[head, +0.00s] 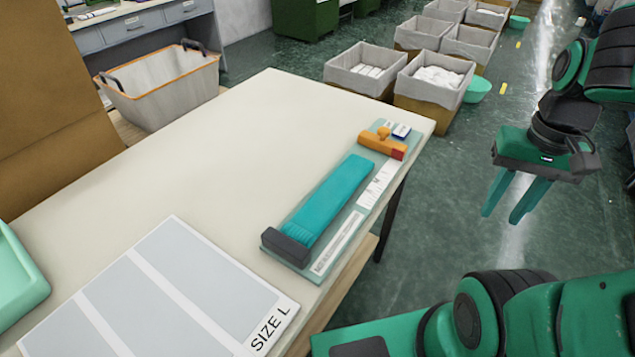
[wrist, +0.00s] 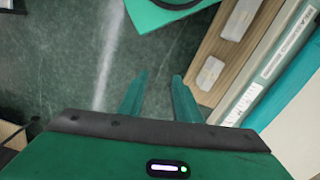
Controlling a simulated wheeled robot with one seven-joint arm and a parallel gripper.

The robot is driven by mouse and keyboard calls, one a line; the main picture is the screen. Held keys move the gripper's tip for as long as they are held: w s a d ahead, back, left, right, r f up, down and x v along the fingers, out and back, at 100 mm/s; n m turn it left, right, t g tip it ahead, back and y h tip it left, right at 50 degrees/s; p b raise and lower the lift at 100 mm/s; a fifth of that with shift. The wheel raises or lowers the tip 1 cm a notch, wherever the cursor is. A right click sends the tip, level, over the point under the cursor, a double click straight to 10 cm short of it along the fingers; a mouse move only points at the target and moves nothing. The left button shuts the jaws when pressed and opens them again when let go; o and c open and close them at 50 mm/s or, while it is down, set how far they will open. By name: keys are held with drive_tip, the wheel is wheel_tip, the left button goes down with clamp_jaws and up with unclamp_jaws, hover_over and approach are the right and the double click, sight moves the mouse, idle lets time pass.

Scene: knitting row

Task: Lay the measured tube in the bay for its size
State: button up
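The teal knitted tube (head: 330,198) lies flat and lengthwise on a pale green measuring board (head: 298,268), its near end against a dark end block (head: 287,246). An orange slider (head: 380,142) with a red tip sits at the board's far end. A grey bay mat (head: 178,290) marked "SIZE L" lies nearer on the table, split by white strips into bays. My gripper (head: 515,205) is open and empty, off the table's right side, fingers pointing down. In the wrist view the open fingers (wrist: 158,95) are above the floor, and part of the tube (wrist: 297,95) shows at right.
The cream table (head: 220,150) is clear left of the board. A mint tray (head: 15,275) is cut off at the left edge. A basket (head: 165,85) stands beyond the table. Lined bins (head: 435,82) stand on the floor behind. A wooden shelf (wrist: 225,60) is under the table.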

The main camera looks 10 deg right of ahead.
drive_tip(key=shift+w+d, duration=0.25)
drive_tip(key=shift+d, duration=0.05)
drive_tip(key=shift+o, duration=1.2)
drive_tip(key=o, duration=0.5)
drive_tip(key=shift+s+r, duration=0.25)
drive_tip(key=o, duration=0.4)
drive_tip(key=shift+m+y, duration=0.4)
drive_tip(key=w+a, duration=0.1)
drive_tip(key=w, duration=0.1)
drive_tip(key=w+a+r, duration=0.1)
drive_tip(key=w, duration=0.1)
drive_tip(key=w+a, duration=0.1)
drive_tip(key=w, duration=0.2)
drive_tip(key=shift+a+r, duration=0.2)
drive_tip(key=shift+a, duration=0.2)
drive_tip(key=shift+o, duration=0.2)
drive_tip(key=m+g+y, duration=0.2)
drive_tip(key=g, duration=0.1)
approach(329, 196)
drive_tip(key=x, duration=0.3)
drive_tip(key=shift+d+f, duration=0.15)
drive_tip(key=shift+d, duration=0.1)
drive_tip(key=shift+a+x, duration=0.15)
drive_tip(key=shift+x, duration=1.15)
drive_tip(key=shift+a+x, duration=0.1)
drive_tip(key=shift+x, duration=1.2)
